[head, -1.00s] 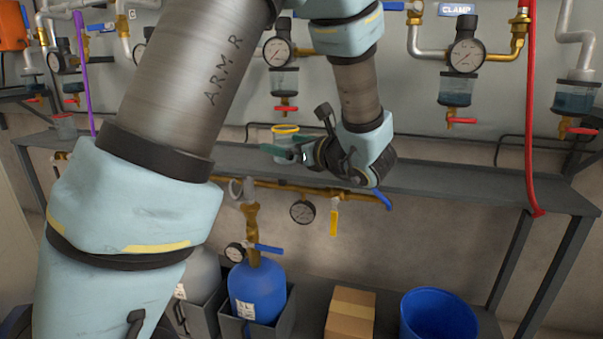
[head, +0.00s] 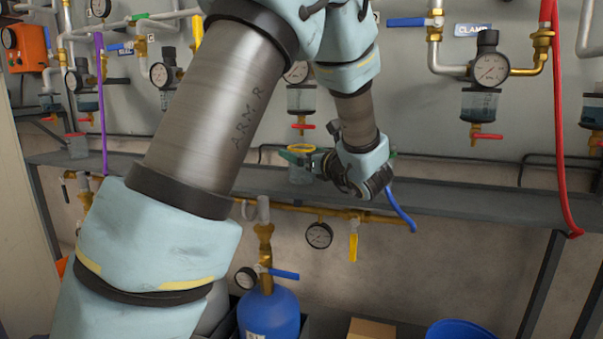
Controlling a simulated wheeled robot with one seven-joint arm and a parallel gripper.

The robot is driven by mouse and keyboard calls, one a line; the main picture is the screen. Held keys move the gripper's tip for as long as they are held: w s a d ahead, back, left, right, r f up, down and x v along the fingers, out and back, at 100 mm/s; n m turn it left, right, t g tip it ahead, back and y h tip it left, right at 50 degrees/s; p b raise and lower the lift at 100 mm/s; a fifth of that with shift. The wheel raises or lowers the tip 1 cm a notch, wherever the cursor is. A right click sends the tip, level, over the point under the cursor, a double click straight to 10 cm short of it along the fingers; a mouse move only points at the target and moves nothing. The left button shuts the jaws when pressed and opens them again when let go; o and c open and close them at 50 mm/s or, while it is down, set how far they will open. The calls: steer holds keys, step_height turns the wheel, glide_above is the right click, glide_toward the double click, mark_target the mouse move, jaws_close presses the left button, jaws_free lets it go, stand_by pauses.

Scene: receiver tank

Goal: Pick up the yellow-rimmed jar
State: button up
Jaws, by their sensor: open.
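The yellow-rimmed jar (head: 300,174) stands upright on the grey shelf, a clear vessel with its yellow rim showing above my gripper. My gripper (head: 297,157) reaches in from the right at the jar's upper part, just below the rim. Its jaws are open, with a green finger across the jar's near left side. The fingers and wrist hide part of the jar. I cannot tell whether the fingers touch it.
The grey shelf (head: 455,190) runs along the wall. A red-rimmed jar (head: 77,147) stands at its left end. A blue hose (head: 400,208) hangs just right of my wrist, and a red hose (head: 558,120) farther right. Gauges and pipes line the wall above.

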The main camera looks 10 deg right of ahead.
steer(key=x, duration=0.3)
steer(key=shift+b, duration=0.3)
jaws_close()
stand_by(0.5)
steer(key=shift+r+p, duration=0.25)
steer(key=shift+p, duration=0.05)
